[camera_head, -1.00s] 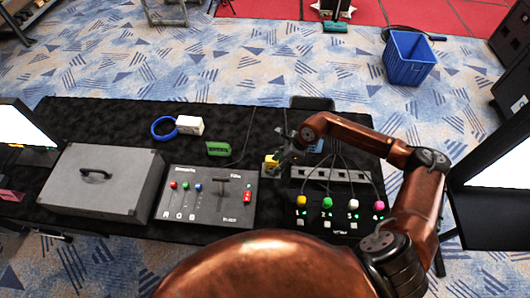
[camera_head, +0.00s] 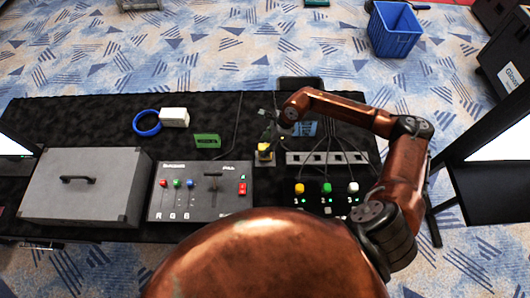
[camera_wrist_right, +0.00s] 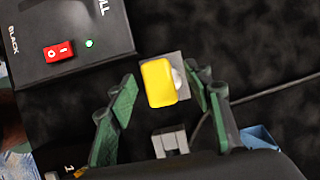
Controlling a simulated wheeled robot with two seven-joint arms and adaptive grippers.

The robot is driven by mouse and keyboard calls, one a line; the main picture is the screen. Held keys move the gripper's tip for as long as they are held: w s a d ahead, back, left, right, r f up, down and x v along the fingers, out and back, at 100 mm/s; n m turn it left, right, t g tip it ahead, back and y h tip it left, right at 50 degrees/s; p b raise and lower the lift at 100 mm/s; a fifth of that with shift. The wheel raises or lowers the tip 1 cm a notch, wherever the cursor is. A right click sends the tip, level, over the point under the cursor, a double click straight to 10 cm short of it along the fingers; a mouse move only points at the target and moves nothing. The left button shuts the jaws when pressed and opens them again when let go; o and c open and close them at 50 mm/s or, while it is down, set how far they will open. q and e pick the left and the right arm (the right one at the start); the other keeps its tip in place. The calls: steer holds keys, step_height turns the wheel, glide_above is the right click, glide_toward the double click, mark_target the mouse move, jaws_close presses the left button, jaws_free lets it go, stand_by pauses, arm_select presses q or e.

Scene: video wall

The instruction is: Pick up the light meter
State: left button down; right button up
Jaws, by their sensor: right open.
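The light meter is a small yellow block with a white dome on a grey square (camera_wrist_right: 160,83), seen in the right wrist view. In the head view it shows as a small yellow piece (camera_head: 264,148) on the black table, between the fader box and the grey socket strip. My right gripper (camera_head: 268,130) is directly at it, reaching in from the right. In the wrist view its green-padded fingers (camera_wrist_right: 163,88) are open, one on each side of the meter, with a gap visible on both sides. My left gripper is not in view.
The fader box (camera_head: 200,192) stands close left of the meter, a grey case (camera_head: 85,187) further left. A green object (camera_head: 207,141), a white box (camera_head: 174,117) and a blue ring (camera_head: 147,123) lie behind. Cables run from the grey socket strip (camera_head: 327,158) at right.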

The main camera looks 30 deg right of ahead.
mark_target(260, 153)
steer(key=shift+x, duration=0.9)
steer(key=x, duration=0.4)
steer(key=shift+s+d+f, duration=0.1)
steer(key=shift+s+f, duration=0.1)
steer(key=shift+f, duration=0.15)
steer(key=shift+w+f, duration=0.1)
steer(key=shift+f, duration=0.25)
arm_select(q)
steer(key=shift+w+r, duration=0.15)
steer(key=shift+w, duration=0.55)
arm_select(e)
steer(key=c, duration=0.5)
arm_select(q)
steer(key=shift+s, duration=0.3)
arm_select(e)
jaws_close()
